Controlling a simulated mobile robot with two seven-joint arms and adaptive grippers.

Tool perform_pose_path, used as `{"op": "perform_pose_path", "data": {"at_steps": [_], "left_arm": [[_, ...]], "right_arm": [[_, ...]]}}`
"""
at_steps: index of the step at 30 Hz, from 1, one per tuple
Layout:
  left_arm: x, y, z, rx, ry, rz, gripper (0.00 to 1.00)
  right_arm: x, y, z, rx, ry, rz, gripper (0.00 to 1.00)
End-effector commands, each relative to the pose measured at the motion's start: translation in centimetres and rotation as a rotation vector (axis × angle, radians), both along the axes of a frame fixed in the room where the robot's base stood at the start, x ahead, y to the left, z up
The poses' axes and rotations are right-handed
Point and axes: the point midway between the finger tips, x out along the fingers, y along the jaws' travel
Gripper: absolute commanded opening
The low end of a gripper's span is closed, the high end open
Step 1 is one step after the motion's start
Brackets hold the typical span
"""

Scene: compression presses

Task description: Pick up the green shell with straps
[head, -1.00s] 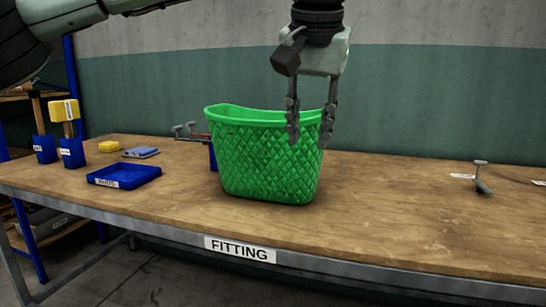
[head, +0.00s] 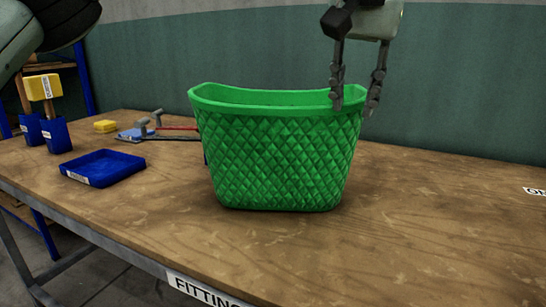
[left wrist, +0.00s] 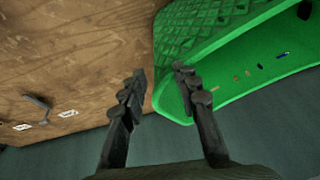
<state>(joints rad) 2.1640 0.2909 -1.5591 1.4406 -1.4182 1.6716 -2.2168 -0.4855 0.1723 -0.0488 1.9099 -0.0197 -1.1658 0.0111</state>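The green shell (head: 280,160) is a tall, basket-like tub with a quilted pattern, standing upright on the table. In the left wrist view its rim and quilted wall (left wrist: 200,35) fill the upper right. No straps can be made out clearly. My left gripper (head: 356,100) points down at the shell's right end, its two fingers apart. In the left wrist view, the gripper (left wrist: 160,85) has one finger over the table and the other over the shell's rim. I cannot tell whether either finger touches it. My right gripper is not in view.
The wooden table (head: 420,230) is clear in front and to the right. A blue tray (head: 102,168), a yellow block (head: 106,126), blue cups (head: 57,135) and a red-and-grey tool (head: 165,127) lie left. Small coloured marks or bits (left wrist: 260,67) show inside the shell.

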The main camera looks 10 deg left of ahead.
Motion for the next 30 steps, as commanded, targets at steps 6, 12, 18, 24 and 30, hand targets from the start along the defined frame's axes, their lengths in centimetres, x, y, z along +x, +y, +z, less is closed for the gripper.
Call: {"op": "perform_pose_path", "data": {"at_steps": [6,12,18,24,30], "left_arm": [[0.9,0.0,-3.5,0.009,0.020,-0.001,0.29],[2.1,0.0,-6.3,0.009,0.019,-0.001,0.29],[2.6,0.1,-7.3,0.006,0.016,0.000,0.29],[2.7,0.1,-7.1,0.005,0.013,-0.001,0.27],[2.7,0.1,-7.0,0.004,0.011,0.000,0.02]], "right_arm": [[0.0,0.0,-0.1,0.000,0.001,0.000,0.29],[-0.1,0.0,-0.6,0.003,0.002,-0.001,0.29],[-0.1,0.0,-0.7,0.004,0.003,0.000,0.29],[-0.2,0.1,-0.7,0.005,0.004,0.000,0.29],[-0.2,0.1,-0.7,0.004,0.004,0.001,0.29]]}}
